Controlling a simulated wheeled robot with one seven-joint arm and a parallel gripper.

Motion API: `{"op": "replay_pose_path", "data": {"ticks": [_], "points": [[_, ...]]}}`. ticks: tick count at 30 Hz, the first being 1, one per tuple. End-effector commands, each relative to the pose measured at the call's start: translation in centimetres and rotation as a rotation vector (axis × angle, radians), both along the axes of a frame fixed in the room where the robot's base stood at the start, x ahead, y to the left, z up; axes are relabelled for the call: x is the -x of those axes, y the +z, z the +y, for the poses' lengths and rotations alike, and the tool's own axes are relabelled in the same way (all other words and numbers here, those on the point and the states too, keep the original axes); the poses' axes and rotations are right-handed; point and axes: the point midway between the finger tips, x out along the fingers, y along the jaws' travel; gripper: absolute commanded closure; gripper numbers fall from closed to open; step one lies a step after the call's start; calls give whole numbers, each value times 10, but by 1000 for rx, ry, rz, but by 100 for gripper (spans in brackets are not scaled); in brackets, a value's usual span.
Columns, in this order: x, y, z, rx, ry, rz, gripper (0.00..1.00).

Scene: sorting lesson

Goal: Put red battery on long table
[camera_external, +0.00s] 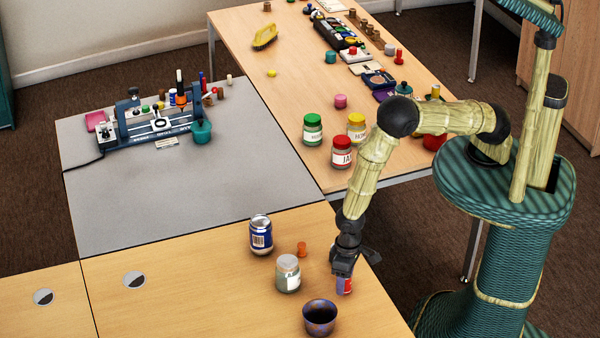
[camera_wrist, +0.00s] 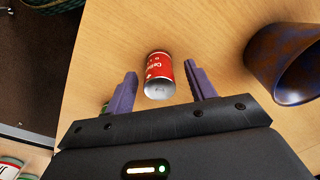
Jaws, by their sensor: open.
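The red battery (camera_wrist: 159,72) stands on the near wooden table between my gripper's two fingers in the wrist view, with a gap on each side. In the external view the red battery (camera_external: 347,286) shows only partly below my gripper (camera_external: 344,268), which hides the rest. My gripper (camera_wrist: 162,88) is open, with its purple fingers either side of the battery.
A dark blue bowl (camera_external: 320,318) stands close to the battery, also in the wrist view (camera_wrist: 285,62).

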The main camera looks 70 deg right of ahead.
Motion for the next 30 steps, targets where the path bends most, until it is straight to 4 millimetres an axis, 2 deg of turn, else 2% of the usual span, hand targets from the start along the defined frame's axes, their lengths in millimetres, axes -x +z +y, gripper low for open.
{"op": "replay_pose_path", "data": {"ticks": [5,20,27,29,30], "points": [[-1,-12,1,-1,-3,-1,45],[0,-12,1,-1,-1,-1,45],[0,-12,1,-1,-1,-1,92],[0,-12,1,-1,-1,-1,100],[0,-12,1,-1,-1,-1,100]]}}
